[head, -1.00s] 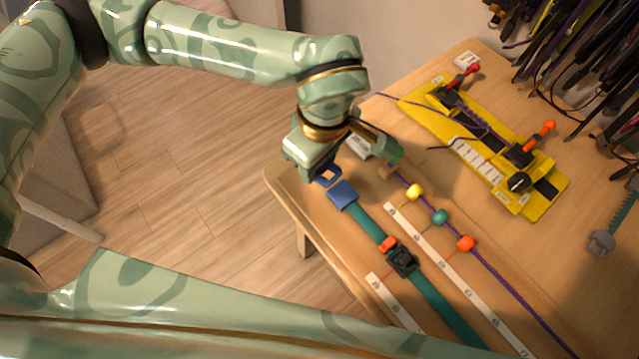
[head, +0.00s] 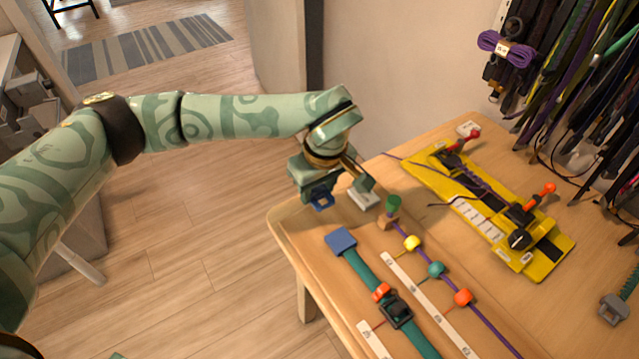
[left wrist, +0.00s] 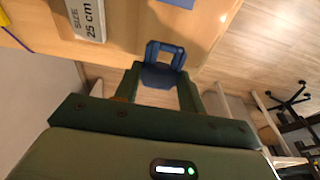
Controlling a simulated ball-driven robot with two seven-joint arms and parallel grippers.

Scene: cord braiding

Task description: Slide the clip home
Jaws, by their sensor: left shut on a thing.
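My left gripper (head: 322,196) is shut on a small blue clip (head: 321,202), which has an open loop. The clip also shows between the fingertips in the left wrist view (left wrist: 164,68). The gripper holds it near the table's left edge. A teal strap (head: 364,274) lies along the table, with a blue block (head: 341,240) on its far end. The held clip is apart from this block, on its far side; a strip of the block shows at the top of the left wrist view (left wrist: 180,3). A black buckle (head: 397,310) with an orange piece sits on the strap. My right gripper is not in view.
A white size label (left wrist: 87,18) stands near the gripper. A purple cord with yellow, teal (head: 436,270) and orange beads runs beside a white ruler (head: 425,300). A yellow jig (head: 490,205) lies farther right. Cords hang at the back right. Open floor lies left of the table.

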